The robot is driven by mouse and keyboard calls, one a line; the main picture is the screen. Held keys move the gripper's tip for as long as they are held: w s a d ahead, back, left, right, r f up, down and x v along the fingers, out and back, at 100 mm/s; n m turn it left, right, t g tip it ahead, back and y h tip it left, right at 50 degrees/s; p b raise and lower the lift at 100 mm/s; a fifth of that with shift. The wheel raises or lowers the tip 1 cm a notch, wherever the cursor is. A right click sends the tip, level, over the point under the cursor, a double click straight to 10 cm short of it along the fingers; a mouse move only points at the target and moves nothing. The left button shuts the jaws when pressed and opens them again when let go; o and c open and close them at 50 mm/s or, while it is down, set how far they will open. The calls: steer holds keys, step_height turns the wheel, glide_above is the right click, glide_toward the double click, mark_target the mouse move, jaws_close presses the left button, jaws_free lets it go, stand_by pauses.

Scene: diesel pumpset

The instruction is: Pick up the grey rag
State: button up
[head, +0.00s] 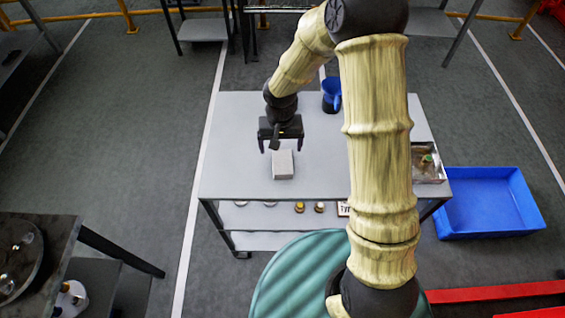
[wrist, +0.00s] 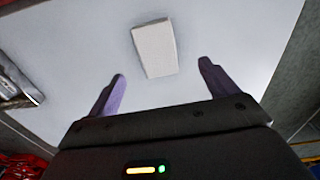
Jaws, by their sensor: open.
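The grey rag (head: 283,164) is a small, pale, folded block lying on the grey top of a metal table (head: 235,130). In the wrist view the rag (wrist: 155,48) lies beyond the fingertips, roughly between their lines and a little left of centre. My gripper (head: 281,147) is open and empty, above the table at the rag's far side in the head view. Its two fingers (wrist: 162,68) show apart in the wrist view, with nothing between them. The rag is apart from the fingers in the wrist view.
A blue jug (head: 331,95) stands at the table's back. A metal tray (head: 428,163) with small items sits at its right edge. Small items (head: 299,207) stand on the lower shelf. A blue bin (head: 490,202) is on the floor at right. The tabletop around the rag is clear.

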mark_target(283, 162)
step_height(283, 162, down, 3)
steer(key=shift+f, duration=0.15)
steer(key=shift+s+d+f+p, duration=0.1)
steer(key=shift+f+p, duration=0.4)
steer(key=shift+f, duration=0.05)
step_height(283, 162, down, 4)
steer(key=shift+d+f+p, duration=0.1)
steer(key=shift+p, duration=0.35)
steer(key=shift+c, duration=0.3)
steer(key=c, duration=1)
